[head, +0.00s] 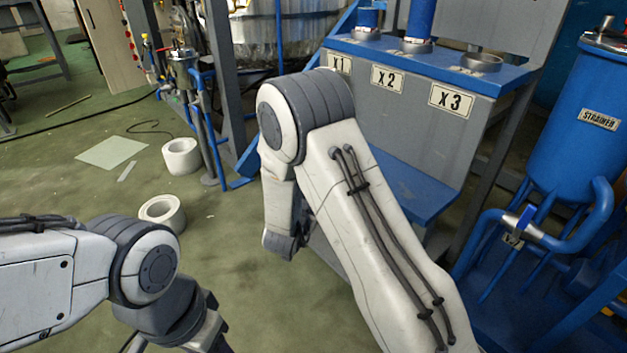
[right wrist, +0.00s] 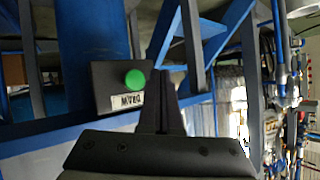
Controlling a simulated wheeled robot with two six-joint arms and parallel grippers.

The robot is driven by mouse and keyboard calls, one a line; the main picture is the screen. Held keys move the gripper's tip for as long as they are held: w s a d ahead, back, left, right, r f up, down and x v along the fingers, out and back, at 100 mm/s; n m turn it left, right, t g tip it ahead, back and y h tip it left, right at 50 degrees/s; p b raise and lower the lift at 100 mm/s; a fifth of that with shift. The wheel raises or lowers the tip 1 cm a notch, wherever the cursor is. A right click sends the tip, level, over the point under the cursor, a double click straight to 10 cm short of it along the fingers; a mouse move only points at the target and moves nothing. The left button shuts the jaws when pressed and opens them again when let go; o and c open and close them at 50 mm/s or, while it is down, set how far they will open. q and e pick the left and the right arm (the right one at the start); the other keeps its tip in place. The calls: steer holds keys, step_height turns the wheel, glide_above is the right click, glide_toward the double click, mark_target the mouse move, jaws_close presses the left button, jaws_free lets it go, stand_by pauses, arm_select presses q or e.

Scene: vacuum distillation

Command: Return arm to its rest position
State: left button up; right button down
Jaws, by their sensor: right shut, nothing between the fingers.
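My right arm comes in from the bottom right of the head view, bent at the elbow, with its forearm hanging down in front of the blue-and-grey bench. Its gripper is hidden or too unclear to make out there. In the right wrist view my right gripper (right wrist: 162,98) has its dark fingers together with nothing between them. A dark box with a green button (right wrist: 135,80) and a white label appears just left of the fingertips; I cannot tell the gap. My left arm is bent at the lower left of the head view; its gripper is out of frame.
The bench (head: 415,100) carries X1, X2 and X3 labels and stands close behind my right arm. A blue strainer vessel (head: 590,120) with pipework stands at the right. White rolls (head: 181,157) and a pale sheet (head: 110,152) lie on the green floor, otherwise mostly open at left.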

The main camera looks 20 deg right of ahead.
steer(key=s+a+r+n+g+y, duration=0.1)
steer(key=s+a+r+n+y, duration=0.25)
steer(key=a, duration=0.35)
steer(key=s+a+r+n+g+y+p, duration=0.1)
steer(key=s+a+r+n+g+y, duration=0.15)
steer(key=s+a, duration=0.35)
steer(key=s+a+r+n+g+y, duration=0.1)
steer(key=s+a+r+n+y, duration=0.15)
steer(key=a, duration=0.45)
steer(key=s+d+r+n+g, duration=0.2)
steer(key=s+n, duration=0.1)
steer(key=s, duration=0.5)
steer(key=s+d+r+n+g+p, duration=0.1)
steer(key=s+r+n+g, duration=0.1)
steer(key=s, duration=0.5)
steer(key=s+d+r+n+g, duration=0.2)
steer(key=s+n, duration=0.1)
steer(key=s, duration=0.5)
step_height(320, 180, up, 37)
steer(key=p, duration=3.8)
steer(key=shift+a+r+h, duration=0.2)
steer(key=shift+a+h, duration=0.05)
steer(key=shift+h, duration=0.2)
